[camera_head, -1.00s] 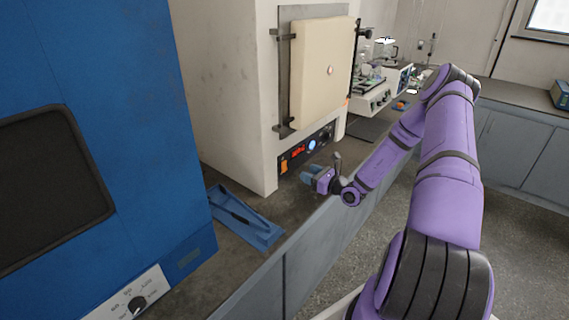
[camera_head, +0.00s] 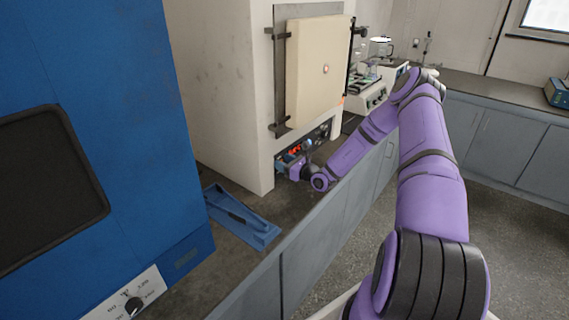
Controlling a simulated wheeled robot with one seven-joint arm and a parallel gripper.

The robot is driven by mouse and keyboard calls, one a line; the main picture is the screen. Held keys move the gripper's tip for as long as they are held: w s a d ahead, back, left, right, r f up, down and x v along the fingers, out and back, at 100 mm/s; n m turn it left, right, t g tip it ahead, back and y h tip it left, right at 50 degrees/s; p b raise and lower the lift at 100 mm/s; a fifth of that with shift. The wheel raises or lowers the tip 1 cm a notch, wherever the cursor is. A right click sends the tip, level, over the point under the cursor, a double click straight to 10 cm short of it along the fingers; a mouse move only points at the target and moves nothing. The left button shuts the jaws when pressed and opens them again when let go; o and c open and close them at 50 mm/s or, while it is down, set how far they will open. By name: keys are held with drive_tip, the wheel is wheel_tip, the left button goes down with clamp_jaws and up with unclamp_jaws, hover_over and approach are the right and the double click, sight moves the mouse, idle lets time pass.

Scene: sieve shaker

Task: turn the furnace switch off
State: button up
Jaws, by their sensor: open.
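The furnace (camera_head: 235,95) is a tall white box with a cream door (camera_head: 318,70). Its dark control panel (camera_head: 322,133), with a small red display (camera_head: 294,150), runs along the base below the door. The orange switch at the panel's left end is mostly or wholly hidden by my gripper. My gripper (camera_head: 284,166) is open at the lower left of the panel, very close to the switch area. I cannot tell whether it touches the switch.
A blue tray (camera_head: 262,238) with a dark tool lies on the bench left of my gripper. A large blue machine (camera_head: 140,130) stands at the left. Lab apparatus (camera_head: 368,95) is behind the furnace at the right. Floor is free at the right.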

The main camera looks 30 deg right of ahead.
drive_tip(key=shift+c, duration=0.2)
drive_tip(key=c, duration=0.9)
drive_tip(key=shift+s+d+f+t+y, duration=0.15)
drive_tip(key=shift+f+t+y, duration=0.15)
drive_tip(key=shift+t, duration=0.5)
drive_tip(key=shift+s+a+f+t+y, duration=0.15)
drive_tip(key=shift+t+y, duration=0.15)
drive_tip(key=shift+t, duration=0.5)
drive_tip(key=shift+d, duration=0.1)
drive_tip(key=o, duration=0.9)
drive_tip(key=shift+o, duration=0.2)
drive_tip(key=shift+v, duration=3.7)
